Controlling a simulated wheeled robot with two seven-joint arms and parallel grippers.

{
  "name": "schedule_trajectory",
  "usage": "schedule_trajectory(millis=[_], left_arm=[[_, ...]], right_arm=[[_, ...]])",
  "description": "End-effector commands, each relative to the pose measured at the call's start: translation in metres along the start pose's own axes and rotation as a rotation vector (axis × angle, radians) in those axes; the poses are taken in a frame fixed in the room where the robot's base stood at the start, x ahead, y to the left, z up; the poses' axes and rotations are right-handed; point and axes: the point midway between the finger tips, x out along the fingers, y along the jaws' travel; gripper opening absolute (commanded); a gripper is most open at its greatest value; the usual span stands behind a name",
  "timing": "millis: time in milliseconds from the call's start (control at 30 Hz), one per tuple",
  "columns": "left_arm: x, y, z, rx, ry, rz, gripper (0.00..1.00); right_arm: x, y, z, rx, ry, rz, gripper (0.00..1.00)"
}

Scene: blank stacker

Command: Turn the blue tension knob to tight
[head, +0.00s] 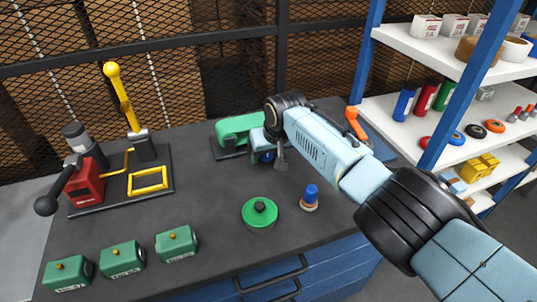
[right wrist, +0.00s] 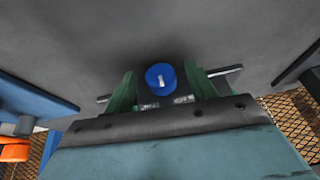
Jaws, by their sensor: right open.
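The blue tension knob (right wrist: 161,79) shows in the right wrist view as a round blue cap with a short white mark, nearly upright in the picture. It sits by a dark panel (right wrist: 165,103) with small white labels, too small to read. Green parts flank it. In the head view a bit of blue, apparently the knob (head: 267,157), shows at the front of the green machine (head: 240,128). My right gripper (head: 270,150) is open, close in front of the machine; whether its fingers touch the knob I cannot tell. My left gripper is out of view.
A blue-handled tool (head: 311,194) and a green round piece (head: 260,213) stand in front of the machine. Green blocks (head: 122,257) line the front left. A red lever press (head: 86,185) stands at the left. Shelves (head: 400,118) rise at the right.

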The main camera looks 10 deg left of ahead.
Motion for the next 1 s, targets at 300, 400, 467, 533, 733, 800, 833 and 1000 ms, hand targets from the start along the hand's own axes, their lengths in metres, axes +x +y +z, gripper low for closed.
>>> schedule_trajectory(millis=[300,400,467,533,733,800,833,1000], left_arm=[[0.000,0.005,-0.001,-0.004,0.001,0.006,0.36],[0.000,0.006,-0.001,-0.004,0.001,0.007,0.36],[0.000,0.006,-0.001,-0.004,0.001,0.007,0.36],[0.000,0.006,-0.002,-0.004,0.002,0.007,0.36],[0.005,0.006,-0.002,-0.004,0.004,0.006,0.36],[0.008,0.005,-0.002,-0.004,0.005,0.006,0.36],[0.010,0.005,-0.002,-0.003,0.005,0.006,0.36],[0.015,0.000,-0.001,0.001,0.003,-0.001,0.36]], right_arm=[[0.000,0.000,0.000,0.000,0.000,0.000,0.27],[0.000,0.000,0.000,0.000,0.000,0.001,0.14],[0.000,0.000,0.000,0.000,0.000,0.000,0.11],[0.000,0.001,0.000,0.004,-0.001,-0.006,0.11],[0.001,0.003,0.001,0.044,-0.003,-0.099,0.11],[0.002,0.003,0.001,0.061,-0.003,-0.142,0.11],[0.002,0.004,0.001,0.068,-0.003,-0.158,0.11],[0.001,0.004,0.001,0.092,-0.001,-0.221,0.11]])
